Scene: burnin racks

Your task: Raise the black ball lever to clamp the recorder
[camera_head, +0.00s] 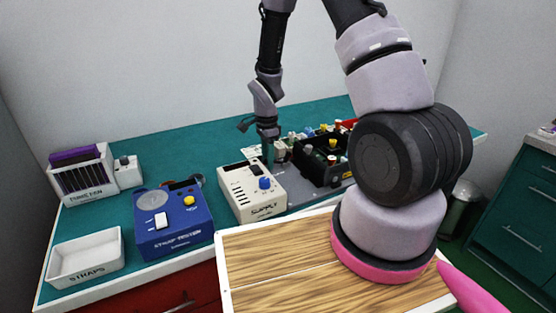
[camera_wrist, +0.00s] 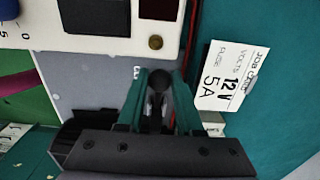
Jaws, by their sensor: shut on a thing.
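In the wrist view the black ball (camera_wrist: 158,79) of the lever sits between the green fingertips of my gripper (camera_wrist: 158,85). The gripper is shut on it. The dark lever stem below the ball is partly hidden by the fingers. In the head view my gripper (camera_head: 268,152) is down behind the cream supply box, and the ball is too small and covered to make out there. I cannot clearly pick out the recorder or tell whether it is clamped.
The cream supply box (camera_head: 246,187) stands just in front of the gripper. A black tray of parts (camera_head: 318,172) is to the right. A job card (camera_wrist: 231,76) reading 12 V, 5A lies close by. The blue strap tester (camera_head: 172,240) and white straps bin (camera_head: 84,277) are left.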

